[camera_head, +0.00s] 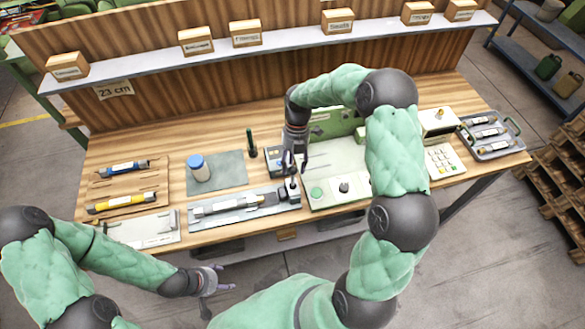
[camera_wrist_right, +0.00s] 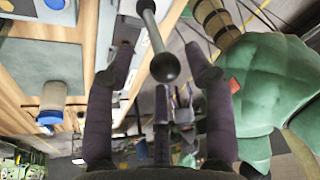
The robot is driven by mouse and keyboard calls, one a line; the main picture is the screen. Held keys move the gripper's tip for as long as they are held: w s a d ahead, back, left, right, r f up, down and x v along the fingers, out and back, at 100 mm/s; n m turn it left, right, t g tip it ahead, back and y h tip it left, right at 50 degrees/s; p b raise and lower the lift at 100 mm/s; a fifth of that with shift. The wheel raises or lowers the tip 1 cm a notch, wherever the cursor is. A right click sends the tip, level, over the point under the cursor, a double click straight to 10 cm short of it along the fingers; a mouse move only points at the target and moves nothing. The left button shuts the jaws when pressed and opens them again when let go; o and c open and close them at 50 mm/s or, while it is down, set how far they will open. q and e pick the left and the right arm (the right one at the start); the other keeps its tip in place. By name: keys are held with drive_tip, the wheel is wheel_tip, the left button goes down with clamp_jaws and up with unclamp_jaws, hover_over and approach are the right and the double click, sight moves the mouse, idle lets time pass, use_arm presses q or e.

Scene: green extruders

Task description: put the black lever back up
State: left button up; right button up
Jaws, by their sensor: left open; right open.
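The black lever (camera_wrist_right: 165,67) shows in the right wrist view as a grey rod ending in a dark ball knob. In the head view it stands at the right end of the grey fixture (camera_head: 194,222), partly hidden by my right gripper. My right gripper (camera_head: 294,163) is open above it, pointing down. In the right wrist view its fingers (camera_wrist_right: 160,52) lie on both sides of the lever, and the knob sits between them with gaps. My left gripper (camera_head: 218,287) is open and empty, in front of the table and away from everything.
A wooden tray (camera_head: 125,184) with blue and yellow tubes is at the left. A keypad box (camera_head: 443,160) is at the right.

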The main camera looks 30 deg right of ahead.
drive_tip(key=v, duration=1)
drive_tip(key=shift+f, duration=0.15)
